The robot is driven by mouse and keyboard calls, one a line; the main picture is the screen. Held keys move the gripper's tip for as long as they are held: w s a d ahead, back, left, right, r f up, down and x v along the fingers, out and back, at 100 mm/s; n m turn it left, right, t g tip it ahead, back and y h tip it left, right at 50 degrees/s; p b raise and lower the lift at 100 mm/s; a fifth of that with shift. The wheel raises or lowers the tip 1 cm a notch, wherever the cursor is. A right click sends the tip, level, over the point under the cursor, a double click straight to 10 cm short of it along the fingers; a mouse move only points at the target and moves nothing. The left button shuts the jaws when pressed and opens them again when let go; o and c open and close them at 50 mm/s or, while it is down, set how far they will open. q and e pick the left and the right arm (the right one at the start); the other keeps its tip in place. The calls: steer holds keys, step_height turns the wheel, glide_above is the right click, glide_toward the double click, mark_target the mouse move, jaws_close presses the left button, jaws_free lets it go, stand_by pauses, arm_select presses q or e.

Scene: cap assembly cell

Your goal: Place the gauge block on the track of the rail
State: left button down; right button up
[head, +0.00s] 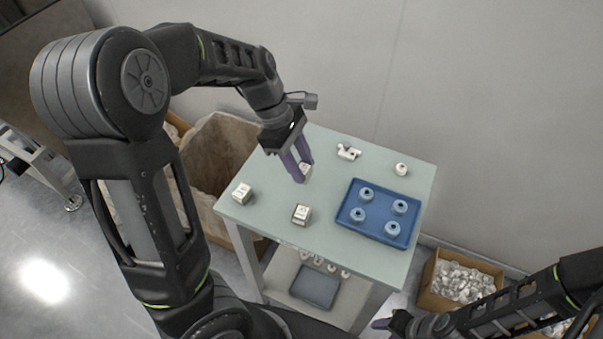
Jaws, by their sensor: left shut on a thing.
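My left gripper (299,172) has purple fingers pointing down over the back left of the green table. It is shut on a small white block (307,170), which the fingers partly cover. I cannot tell whether the block touches the table. Two similar white blocks with dark markings, a left one (242,193) and a front one (301,214), stand near the front left edge. A small white stepped part (348,152), possibly the rail, lies at the back, right of the gripper. My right gripper (384,323) is low at the bottom right, away from the table; its opening is unclear.
A blue tray (353,221) with several pale blue round caps is on the right of the table (330,250). A white round piece (401,169) stands behind it. A lower shelf holds a grey tray (316,288). Cardboard boxes flank the table. The table's middle is fairly clear.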

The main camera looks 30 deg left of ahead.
arm_select(q)
steer(key=shift+f, duration=1.85)
steer(key=shift+f+b, duration=0.2)
steer(key=shift+b, duration=0.1)
steer(key=c, duration=0.9)
jaws_free()
steer(key=shift+r, duration=0.2)
steer(key=v, duration=1.2)
